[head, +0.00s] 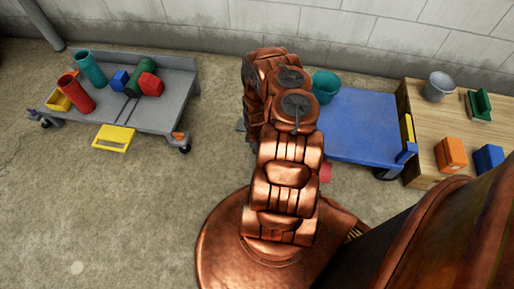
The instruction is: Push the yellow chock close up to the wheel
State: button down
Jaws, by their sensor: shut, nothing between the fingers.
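A flat yellow piece (113,138) with a pale rectangular middle is at the front edge of a grey trolley (160,114), at left; I cannot tell whether it is the chock. The trolley's right front wheel (185,149) is dark, with an orange part just above it. A blue cart (350,128) stands behind my arm, with a dark wheel (386,174) under its right front corner. A narrow yellow strip (409,128) shows at its right end. My copper arm fills the middle, and my gripper is not visible, so its place relative to the chock cannot be seen.
The trolley carries red (76,95) and teal (91,69) cylinders and several blocks. A wooden bench (425,108) at right holds a grey bucket (439,86), an orange block (451,154) and a blue block (488,158). Open concrete floor (90,215) lies at lower left.

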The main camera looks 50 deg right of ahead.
jog(key=shift+w+a, duration=0.3)
jog(key=shift+w, duration=0.2)
jog(key=shift+w+a, duration=0.75)
jog(key=shift+w, duration=0.35)
notch_tip(320, 180, up, 10)
jog(key=p, duration=0.9)
jog(key=shift+w, duration=0.15)
